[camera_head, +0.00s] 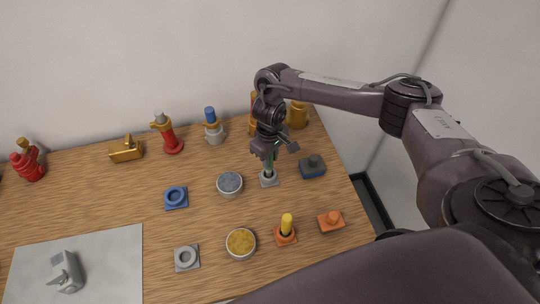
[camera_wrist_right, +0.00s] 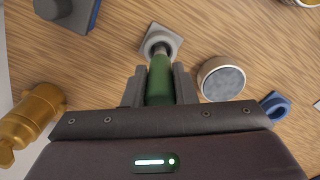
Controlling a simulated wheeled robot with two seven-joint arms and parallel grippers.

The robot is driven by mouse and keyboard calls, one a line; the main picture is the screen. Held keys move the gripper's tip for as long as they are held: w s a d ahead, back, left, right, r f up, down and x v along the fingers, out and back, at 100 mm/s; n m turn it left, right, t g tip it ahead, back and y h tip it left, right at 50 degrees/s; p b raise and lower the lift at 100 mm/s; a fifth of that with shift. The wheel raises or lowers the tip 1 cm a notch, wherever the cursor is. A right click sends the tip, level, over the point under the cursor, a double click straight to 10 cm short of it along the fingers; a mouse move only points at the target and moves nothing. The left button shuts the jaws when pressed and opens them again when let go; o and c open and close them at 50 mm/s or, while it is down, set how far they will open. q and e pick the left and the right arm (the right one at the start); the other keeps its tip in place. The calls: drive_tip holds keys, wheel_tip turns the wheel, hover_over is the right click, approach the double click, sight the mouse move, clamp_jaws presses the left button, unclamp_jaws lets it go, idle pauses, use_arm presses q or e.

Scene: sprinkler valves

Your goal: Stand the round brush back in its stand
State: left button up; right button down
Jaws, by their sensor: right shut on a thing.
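My right gripper (camera_head: 270,153) points down near the table's right side and is shut on a green upright piece, which I take to be the round brush (camera_wrist_right: 160,78). In the right wrist view the green piece stands between both fingers. Its far end meets the round opening of a grey stand (camera_wrist_right: 161,40) with a square base. The stand also shows in the head view (camera_head: 269,180), directly below the gripper. The green piece looks about upright. I cannot tell how deep it sits. The upper part is hidden by the gripper. My left gripper is not in view.
Near the gripper are a tin with grey contents (camera_head: 229,184) and a blue base with a dark knob (camera_head: 312,167). In front stand a yellow-topped orange stand (camera_head: 286,230) and a yellow-filled tin (camera_head: 241,243). Brass fittings (camera_head: 298,115) stand behind.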

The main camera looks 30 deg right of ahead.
drive_tip(key=shift+f+b, duration=0.5)
drive_tip(key=shift+f, duration=0.5)
drive_tip(key=c, duration=1.1)
unclamp_jaws()
wheel_tip(320, 180, up, 3)
drive_tip(key=p, duration=0.3)
drive_tip(key=shift+r+p, duration=0.75)
drive_tip(key=shift+r, duration=1.75)
